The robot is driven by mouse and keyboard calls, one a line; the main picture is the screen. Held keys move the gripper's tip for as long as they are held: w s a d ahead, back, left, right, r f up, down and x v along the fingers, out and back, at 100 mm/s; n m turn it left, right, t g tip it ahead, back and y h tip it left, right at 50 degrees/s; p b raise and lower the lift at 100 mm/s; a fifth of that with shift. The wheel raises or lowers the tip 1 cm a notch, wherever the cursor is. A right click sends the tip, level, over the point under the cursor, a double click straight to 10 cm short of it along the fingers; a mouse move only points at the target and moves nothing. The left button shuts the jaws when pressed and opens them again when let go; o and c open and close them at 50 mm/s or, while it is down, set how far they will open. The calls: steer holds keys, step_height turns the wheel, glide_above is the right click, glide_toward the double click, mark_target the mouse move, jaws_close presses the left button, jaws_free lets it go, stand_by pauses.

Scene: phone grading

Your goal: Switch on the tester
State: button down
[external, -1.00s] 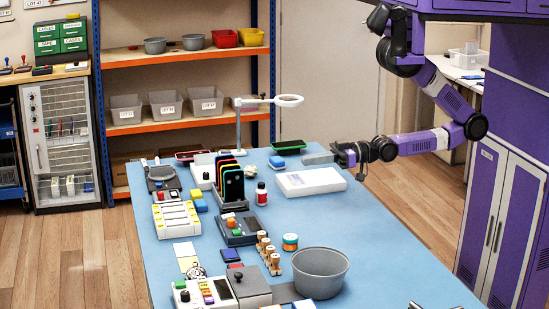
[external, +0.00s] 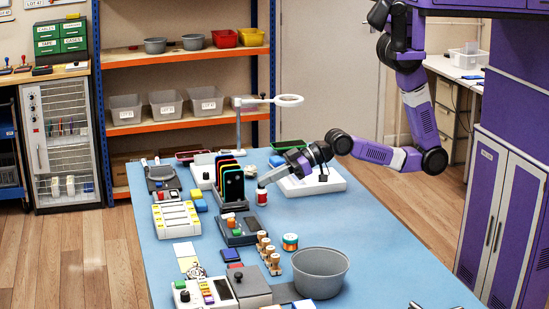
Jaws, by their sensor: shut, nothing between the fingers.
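A dark grey unit (external: 241,230) with orange and green buttons sits in the middle of the blue table. A pale unit (external: 208,292) with a small screen and coloured keys sits at the front left of the table. No readable label shows which of the two is the tester, and I cannot tell whether either is on. My gripper (external: 262,183) is shut and empty. It points down and left, above and behind the dark unit, close to a small white and red bottle (external: 262,197). I cannot tell whether it touches the bottle.
Several coloured phones stand in a rack (external: 222,200) left of my gripper. A white box (external: 325,182) lies under my arm. Wooden figures (external: 268,252), a round tin (external: 290,242) and a grey bowl (external: 320,272) stand nearer the front.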

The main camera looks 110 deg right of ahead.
steer(key=p, duration=0.1)
glide_above(241, 216)
steer(key=f, duration=0.3)
steer(key=shift+w+f, duration=0.2)
steer(key=shift+w, duration=0.05)
step_height(241, 216, down, 2)
steer(key=shift+w+f, duration=0.1)
steer(key=shift+f, duration=1.05)
steer(key=shift+a+f, duration=0.1)
steer(key=shift+s+f+t+b, duration=0.3)
steer(key=shift+f+b, duration=0.25)
steer(key=shift+b, duration=0.4)
steer(key=shift+r, duration=0.25)
steer(key=shift+r, duration=0.15)
